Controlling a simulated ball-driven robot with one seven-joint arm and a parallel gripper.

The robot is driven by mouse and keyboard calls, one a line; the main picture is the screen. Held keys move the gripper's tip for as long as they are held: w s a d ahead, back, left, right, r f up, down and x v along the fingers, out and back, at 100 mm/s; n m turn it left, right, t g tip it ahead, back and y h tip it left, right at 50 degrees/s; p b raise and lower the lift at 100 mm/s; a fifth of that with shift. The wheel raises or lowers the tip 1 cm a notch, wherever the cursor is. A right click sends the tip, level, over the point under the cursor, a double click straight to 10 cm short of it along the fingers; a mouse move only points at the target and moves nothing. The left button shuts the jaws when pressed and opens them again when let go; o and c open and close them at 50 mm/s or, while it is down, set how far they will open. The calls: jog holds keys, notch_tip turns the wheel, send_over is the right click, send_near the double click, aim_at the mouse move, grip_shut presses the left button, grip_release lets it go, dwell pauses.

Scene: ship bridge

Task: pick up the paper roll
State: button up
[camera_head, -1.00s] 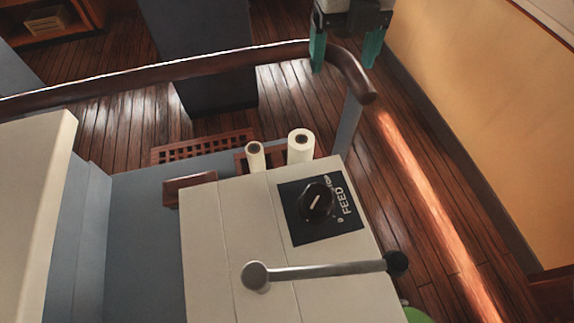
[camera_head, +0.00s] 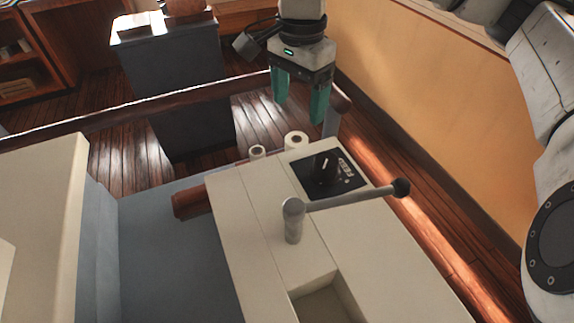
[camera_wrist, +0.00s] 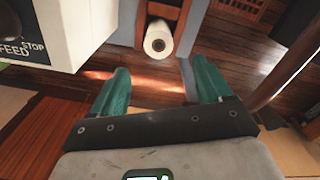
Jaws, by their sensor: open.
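My gripper (camera_head: 300,108) is open and empty, fingers pointing down, above and behind the larger roll in the head view. In the wrist view one paper roll (camera_wrist: 158,40) sits in a wooden holder, ahead of the gap between my open green fingers (camera_wrist: 160,72) and apart from them.
The pale console (camera_head: 250,215) has a FEED dial (camera_head: 324,168) and a lever (camera_head: 345,200) beside the rolls. A wooden rail (camera_head: 170,100) runs behind the rolls. A yellow wall (camera_head: 420,110) stands on the right.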

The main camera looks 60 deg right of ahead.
aim_at(297, 138)
jog(key=shift+a+n, duration=0.1)
jog(key=shift+n, duration=0.2)
jog(key=shift+f, duration=0.35)
jog(key=shift+f+p, duration=1.65)
jog(key=shift+f, duration=3.45)
jog(key=c, duration=1.2)
